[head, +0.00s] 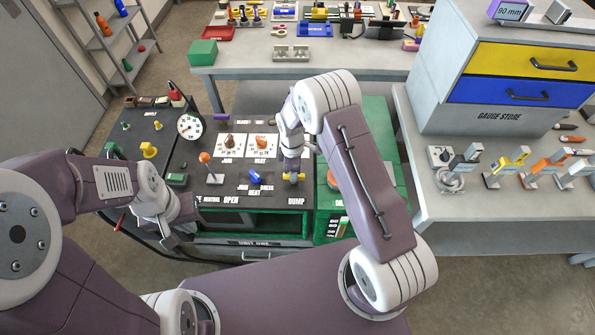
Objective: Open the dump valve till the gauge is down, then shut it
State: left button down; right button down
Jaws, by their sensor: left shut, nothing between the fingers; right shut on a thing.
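The round white pressure gauge (189,126) stands at the back left of the dark panel; its needle reading is too small to tell. The yellow dump valve handle (293,177) is at the right of the panel, just behind the label DUMP (296,201). My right gripper (291,170) reaches down over it from behind and is shut on it, hiding part of it. My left gripper (174,239) is shut and empty at the left front edge of the cart, apart from the valve and gauge.
The panel (215,179) also carries an orange-knobbed lever (205,158), a blue switch (254,177) and two dials. A green unit (377,118) stands to the right, partly behind my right arm. A bench with gauge drawers (524,92) is further right. Floor at lower right is clear.

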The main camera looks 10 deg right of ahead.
dwell(0.6)
jog(key=c, duration=1.4)
grip_release()
jog(key=shift+d, duration=0.15)
jog(key=shift+o, duration=0.2)
jog(key=shift+r, duration=0.1)
notch_tip(320, 180, up, 9)
jog(key=b, duration=0.1)
jog(key=shift+s+d+r, duration=0.1)
jog(key=shift+d, duration=0.05)
